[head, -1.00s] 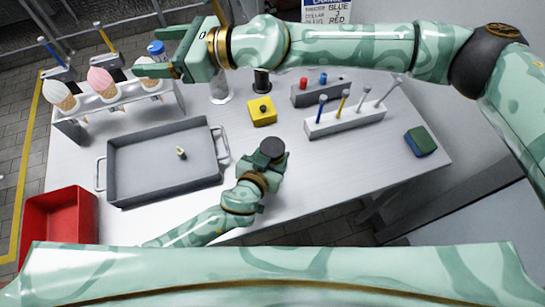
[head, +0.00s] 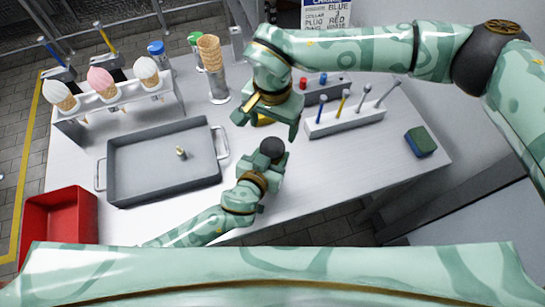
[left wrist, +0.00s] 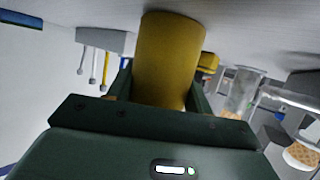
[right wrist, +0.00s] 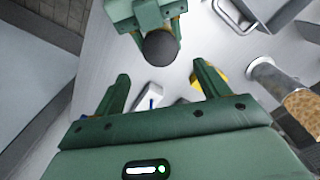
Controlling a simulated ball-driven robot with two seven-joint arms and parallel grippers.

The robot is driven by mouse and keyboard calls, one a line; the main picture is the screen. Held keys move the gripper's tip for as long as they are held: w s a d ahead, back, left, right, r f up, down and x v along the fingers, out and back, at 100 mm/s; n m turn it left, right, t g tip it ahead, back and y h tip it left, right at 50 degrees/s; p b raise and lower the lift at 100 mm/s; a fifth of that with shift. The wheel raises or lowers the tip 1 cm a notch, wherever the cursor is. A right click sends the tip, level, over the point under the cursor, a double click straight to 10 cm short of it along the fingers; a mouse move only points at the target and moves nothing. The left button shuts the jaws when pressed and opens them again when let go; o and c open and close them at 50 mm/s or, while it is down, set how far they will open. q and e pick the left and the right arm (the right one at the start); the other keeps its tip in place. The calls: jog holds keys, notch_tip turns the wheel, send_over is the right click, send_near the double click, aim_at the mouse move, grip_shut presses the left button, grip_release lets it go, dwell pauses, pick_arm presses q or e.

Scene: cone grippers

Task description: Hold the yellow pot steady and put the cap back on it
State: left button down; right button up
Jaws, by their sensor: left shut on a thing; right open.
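The yellow pot (left wrist: 170,55) is upright between the fingers of my left gripper (left wrist: 160,88), which is shut on it. In the head view its round dark top (head: 272,149) faces up; I cannot tell whether that is an open mouth. A yellow block-like piece (head: 264,121) sits on the table just behind the pot, mostly hidden by my right gripper (head: 274,117); I cannot tell if it is the cap. My right gripper is open and empty above it. In the right wrist view the yellow piece (right wrist: 222,74) shows beside one finger.
A white rack with several thin tools (head: 345,119) stands right of the pot, with a grey block (head: 335,88) behind. A grey tray (head: 135,180) lies left, a cone in a metal holder (head: 217,88) behind. A blue-green sponge (head: 420,142) lies far right.

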aim_at(273, 147)
jog(key=shift+f, duration=4.05)
jog(key=c, duration=1)
jog(key=m, duration=0.6)
jog(key=shift+m, duration=0.4)
